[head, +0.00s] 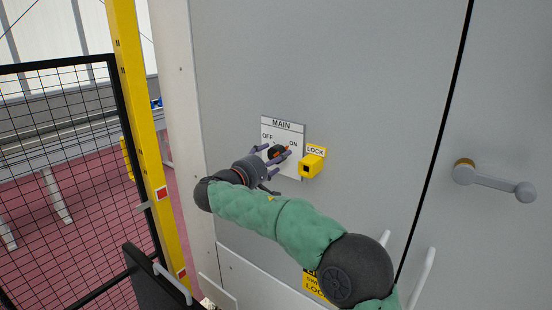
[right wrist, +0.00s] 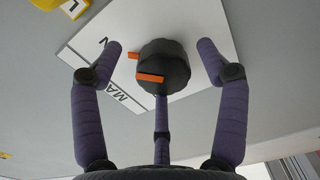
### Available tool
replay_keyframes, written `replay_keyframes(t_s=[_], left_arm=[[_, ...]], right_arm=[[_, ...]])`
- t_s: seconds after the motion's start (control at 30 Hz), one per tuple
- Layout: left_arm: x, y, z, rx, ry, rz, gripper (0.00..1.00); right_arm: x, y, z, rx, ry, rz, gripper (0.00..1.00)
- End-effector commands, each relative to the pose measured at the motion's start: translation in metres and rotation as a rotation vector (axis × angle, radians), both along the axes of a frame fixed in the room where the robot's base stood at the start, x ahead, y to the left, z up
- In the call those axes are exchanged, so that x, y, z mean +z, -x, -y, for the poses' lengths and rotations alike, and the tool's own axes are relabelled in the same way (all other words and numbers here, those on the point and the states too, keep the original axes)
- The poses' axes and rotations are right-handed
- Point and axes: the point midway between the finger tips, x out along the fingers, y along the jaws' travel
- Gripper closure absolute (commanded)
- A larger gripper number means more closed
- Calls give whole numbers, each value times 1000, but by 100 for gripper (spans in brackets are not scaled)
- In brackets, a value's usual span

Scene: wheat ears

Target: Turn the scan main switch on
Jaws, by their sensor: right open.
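The main switch is a black round knob with orange marks (right wrist: 176,72), on a white plate (head: 297,131) lettered MAIN, OFF and ON. In the head view the orange part (head: 281,157) slants up to the right, towards the ON side; my fingers partly hide the knob. My right gripper (head: 272,155) is at the plate, its purple fingers spread around the knob. In the right wrist view the gripper (right wrist: 160,50) is open, with one finger on each side of the knob and a third below it. Contact is unclear. My left gripper is out of view.
A yellow lock block (head: 313,166) sticks out just right of the plate. A grey lever handle (head: 490,182) is on the cabinet further right. A yellow post (head: 141,100) and black mesh fence (head: 62,150) stand at the left.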

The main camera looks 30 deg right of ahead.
Motion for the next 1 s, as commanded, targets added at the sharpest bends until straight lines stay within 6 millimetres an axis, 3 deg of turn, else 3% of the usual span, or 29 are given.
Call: replay_keyframes(t_s=[0.5, 0.7, 1.0], left_arm=[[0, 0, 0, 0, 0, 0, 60], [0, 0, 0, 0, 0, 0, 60], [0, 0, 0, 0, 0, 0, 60]], right_arm=[[0, 35, -85, 0, 0, 0, 25], [0, 43, -100, -3, -1, 0, 25], [0, 44, -103, -4, -1, 0, 25]])
